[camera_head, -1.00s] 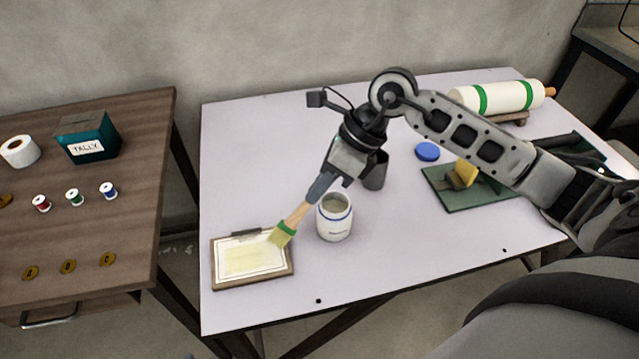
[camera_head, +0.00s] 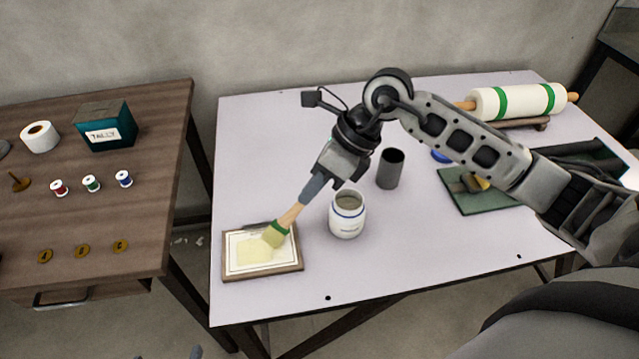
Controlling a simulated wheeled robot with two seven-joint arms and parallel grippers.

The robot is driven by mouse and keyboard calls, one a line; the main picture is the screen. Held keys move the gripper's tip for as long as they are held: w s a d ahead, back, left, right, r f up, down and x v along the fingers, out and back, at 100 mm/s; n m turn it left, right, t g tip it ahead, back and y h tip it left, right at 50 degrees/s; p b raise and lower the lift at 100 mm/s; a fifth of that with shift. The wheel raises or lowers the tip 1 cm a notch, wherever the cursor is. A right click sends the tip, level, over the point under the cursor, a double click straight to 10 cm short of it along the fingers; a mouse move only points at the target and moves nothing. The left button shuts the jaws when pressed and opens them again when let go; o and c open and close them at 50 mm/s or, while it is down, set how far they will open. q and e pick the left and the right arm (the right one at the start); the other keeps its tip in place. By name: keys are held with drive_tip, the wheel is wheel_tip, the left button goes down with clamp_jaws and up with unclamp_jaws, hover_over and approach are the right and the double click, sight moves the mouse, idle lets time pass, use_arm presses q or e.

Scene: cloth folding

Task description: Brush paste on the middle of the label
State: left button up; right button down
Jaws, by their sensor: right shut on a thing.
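The label (camera_head: 240,266) is a cream sheet with a thin dark border on a brown clipboard (camera_head: 228,276) at the front left of the pale table. A yellowish wet-looking patch covers its middle. My right gripper (camera_head: 313,187) is shut on the brush (camera_head: 291,214), which has a wooden handle, a green band and pale bristles. The brush is tilted, with its bristles over the upper right part of the patch; I cannot tell whether they touch. The open white paste jar (camera_head: 346,222) with a blue ring stands just right of the brush.
A dark cup (camera_head: 391,169) stands behind the jar. A blue lid (camera_head: 440,156), partly hidden by my arm, and a green mat (camera_head: 470,200) lie to the right. A rolling pin (camera_head: 515,101) rests at the back. A brown table (camera_head: 110,212) with spools stands left, across a gap.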

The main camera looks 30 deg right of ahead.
hover_over(277, 222)
drive_tip(key=shift+s+d+f+b, duration=0.1)
drive_tip(key=shift+f+b, duration=0.05)
drive_tip(key=shift+b, duration=0.25)
drive_tip(key=shift+s+a, duration=0.2)
drive_tip(key=shift+s, duration=0.15)
drive_tip(key=shift+s+f, duration=0.1)
drive_tip(key=shift+s, duration=0.05)
drive_tip(key=shift+s+d+b, duration=0.2)
drive_tip(key=shift+s+d, duration=0.05)
drive_tip(key=shift+d, duration=0.6)
drive_tip(key=shift+s+d+b, duration=0.2)
drive_tip(key=shift+s+d, duration=0.05)
drive_tip(key=shift+d, duration=0.6)
drive_tip(key=shift+s+d+b, duration=1.3)
drive_tip(key=shift+d+b, duration=0.2)
drive_tip(key=shift+d, duration=1.45)
drive_tip(key=w+a, duration=0.2)
drive_tip(key=a, duration=0.7)
drive_tip(key=shift+w+a+r, duration=0.25)
drive_tip(key=shift+w+a, duration=0.1)
